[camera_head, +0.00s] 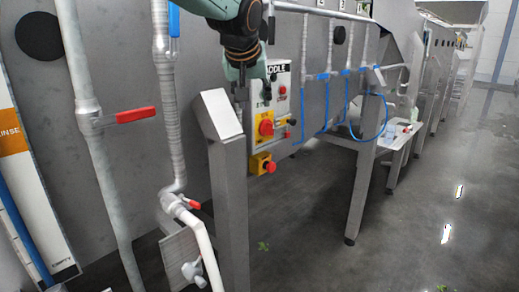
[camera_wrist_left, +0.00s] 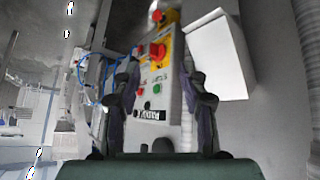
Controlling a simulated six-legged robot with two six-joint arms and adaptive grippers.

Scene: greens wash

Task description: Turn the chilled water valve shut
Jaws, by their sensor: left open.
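No label naming the chilled water valve is readable. In the head view, a valve with a blue lever (camera_head: 174,20) sits on the corrugated pipe at the top, its lever upright along the pipe. A valve with a red lever (camera_head: 136,115) is on the left pipe, its lever sideways. A smaller red-handled valve (camera_head: 193,204) is lower down. My left gripper (camera_head: 252,90) hangs fingers down, right of these valves, in front of the control panel. In the left wrist view its fingers (camera_wrist_left: 162,75) are apart, with nothing held between them. My right gripper is out of view.
The control panel (camera_head: 281,90) with red and yellow switches is behind my left gripper; it also shows in the left wrist view (camera_wrist_left: 157,85). A grey post with a slanted top (camera_head: 218,112) stands between the gripper and the pipes. Blue hoses (camera_head: 327,100) hang farther right.

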